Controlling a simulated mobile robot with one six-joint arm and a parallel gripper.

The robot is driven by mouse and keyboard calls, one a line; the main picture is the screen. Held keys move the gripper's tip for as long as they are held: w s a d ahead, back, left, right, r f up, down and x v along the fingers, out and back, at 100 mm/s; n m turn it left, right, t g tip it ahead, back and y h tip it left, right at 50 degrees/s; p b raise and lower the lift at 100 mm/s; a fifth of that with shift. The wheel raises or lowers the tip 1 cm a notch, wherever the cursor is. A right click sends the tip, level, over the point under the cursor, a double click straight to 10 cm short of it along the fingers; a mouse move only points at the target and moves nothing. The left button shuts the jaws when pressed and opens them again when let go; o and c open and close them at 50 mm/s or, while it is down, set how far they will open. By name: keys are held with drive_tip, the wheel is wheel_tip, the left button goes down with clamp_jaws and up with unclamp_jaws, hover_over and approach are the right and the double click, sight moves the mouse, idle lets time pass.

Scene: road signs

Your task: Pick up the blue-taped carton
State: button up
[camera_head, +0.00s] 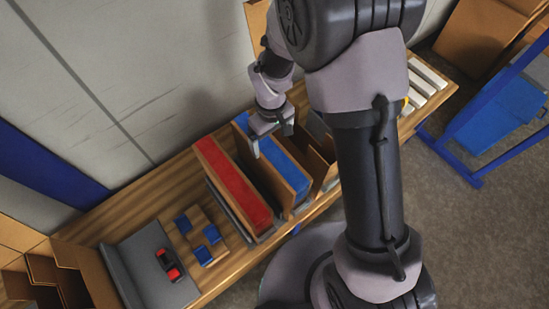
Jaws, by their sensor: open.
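The blue-taped carton (284,176) is a tall, narrow brown box with a broad blue strip along its top. It stands on the wooden bench, to the right of a similar red-topped carton (232,184). My gripper (271,140) is open and empty, pointing down over the far part of the blue strip. Its two fingers look spread across the strip's width. I cannot tell whether they touch the carton.
More upright brown boards or boxes (319,163) stand close on the right, partly behind my arm. Left on the wooden bench (130,212) are a wooden piece with several blue squares (203,232) and a grey panel (133,262) bearing a red-and-black item. A wall runs behind.

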drive_tip(key=f, duration=0.3)
drive_tip(key=f+b, duration=0.1)
drive_tip(key=f, duration=0.2)
drive_tip(key=a+f+b, duration=0.1)
drive_tip(key=f, duration=0.2)
drive_tip(key=shift+s+f, duration=0.15)
drive_tip(key=shift+f, duration=0.25)
drive_tip(key=shift+r, duration=0.1)
clamp_jaws()
